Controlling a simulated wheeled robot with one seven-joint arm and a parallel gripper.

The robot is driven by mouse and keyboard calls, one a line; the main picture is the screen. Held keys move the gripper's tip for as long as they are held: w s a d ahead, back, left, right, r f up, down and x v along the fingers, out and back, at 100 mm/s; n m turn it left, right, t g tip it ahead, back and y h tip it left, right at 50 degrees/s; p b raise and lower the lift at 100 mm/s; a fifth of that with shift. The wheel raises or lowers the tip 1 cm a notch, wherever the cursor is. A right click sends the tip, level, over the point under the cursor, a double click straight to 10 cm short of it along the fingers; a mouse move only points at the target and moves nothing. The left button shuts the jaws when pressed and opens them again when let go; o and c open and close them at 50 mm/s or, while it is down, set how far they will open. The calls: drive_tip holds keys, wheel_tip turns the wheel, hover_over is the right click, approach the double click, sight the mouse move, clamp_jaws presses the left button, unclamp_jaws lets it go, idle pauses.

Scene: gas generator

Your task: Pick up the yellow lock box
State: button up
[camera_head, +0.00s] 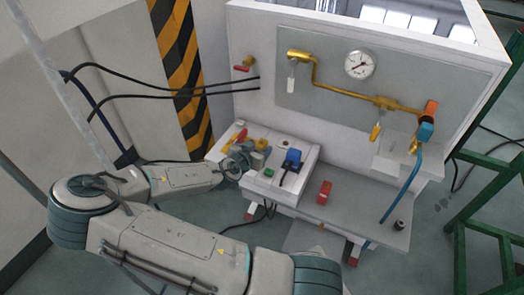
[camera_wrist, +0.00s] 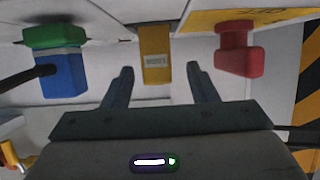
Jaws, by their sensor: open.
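The yellow lock box (camera_wrist: 155,58), a small block with a pale label, stands out from a light surface in the wrist view. It shows between and just beyond the two dark fingers of my gripper (camera_wrist: 158,72), with a gap on both sides. My fingers are open and hold nothing. In the head view my gripper (camera_head: 242,155) is at the left end of the white bench. A small yellow piece just past it there (camera_head: 260,143) seems to be the lock box, partly hidden by the gripper.
In the wrist view, a red part (camera_wrist: 237,58) is right of the box, and a blue-and-green connector (camera_wrist: 60,65) with a black cable is left. In the head view, a red block (camera_head: 324,191) sits on the bench below a panel with a gauge (camera_head: 360,65) and brass pipes.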

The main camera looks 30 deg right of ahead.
sight(264, 142)
drive_tip(key=shift+x, duration=2.35)
drive_tip(key=shift+s+d+r, duration=0.1)
drive_tip(key=shift+r, duration=0.05)
clamp_jaws()
